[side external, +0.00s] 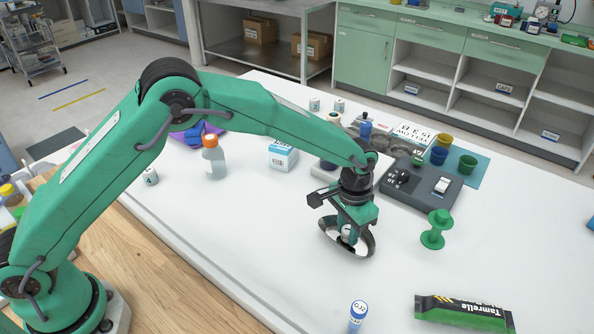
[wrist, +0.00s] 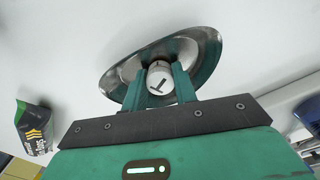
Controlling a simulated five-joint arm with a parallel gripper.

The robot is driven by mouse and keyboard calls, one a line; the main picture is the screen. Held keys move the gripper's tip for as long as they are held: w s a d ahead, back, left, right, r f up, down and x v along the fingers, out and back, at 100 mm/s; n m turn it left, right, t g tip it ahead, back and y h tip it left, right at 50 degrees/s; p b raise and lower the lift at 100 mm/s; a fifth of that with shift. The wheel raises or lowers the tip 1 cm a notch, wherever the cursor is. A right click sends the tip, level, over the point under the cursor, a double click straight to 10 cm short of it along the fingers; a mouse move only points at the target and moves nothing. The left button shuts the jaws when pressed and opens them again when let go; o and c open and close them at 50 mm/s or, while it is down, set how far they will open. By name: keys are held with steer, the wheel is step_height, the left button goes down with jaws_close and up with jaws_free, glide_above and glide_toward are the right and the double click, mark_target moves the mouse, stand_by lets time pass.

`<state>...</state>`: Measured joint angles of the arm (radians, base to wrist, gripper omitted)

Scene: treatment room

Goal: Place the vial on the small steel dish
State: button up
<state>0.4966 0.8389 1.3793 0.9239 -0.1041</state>
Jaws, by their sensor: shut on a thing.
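The small steel dish (side external: 364,249) is a shiny oval on the white table, under my gripper (side external: 348,228). The vial (side external: 346,237) is small and white and shows between the fingers, over the inside of the dish. In the wrist view, my gripper (wrist: 160,80) is shut on the vial (wrist: 161,84), whose round white end with a black mark faces the camera. The dish (wrist: 205,50) lies behind the fingertips there. The vial's lower end is hidden, so I cannot tell whether it touches the dish.
A green spool (side external: 436,230) and a dark scale-like box (side external: 421,187) stand to the right. A blue-capped tube (side external: 357,314) and a dark green packet (side external: 463,312) are at the front. An orange-capped bottle (side external: 213,158) stands left. Table around the dish's front is clear.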

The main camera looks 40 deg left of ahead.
mark_target(348, 230)
steer(key=shift+f, duration=0.15)
steer(key=o, duration=1)
steer(key=shift+c, duration=0.2)
step_height(348, 230, up, 12)
steer(key=shift+r, duration=0.2)
stand_by(0.5)
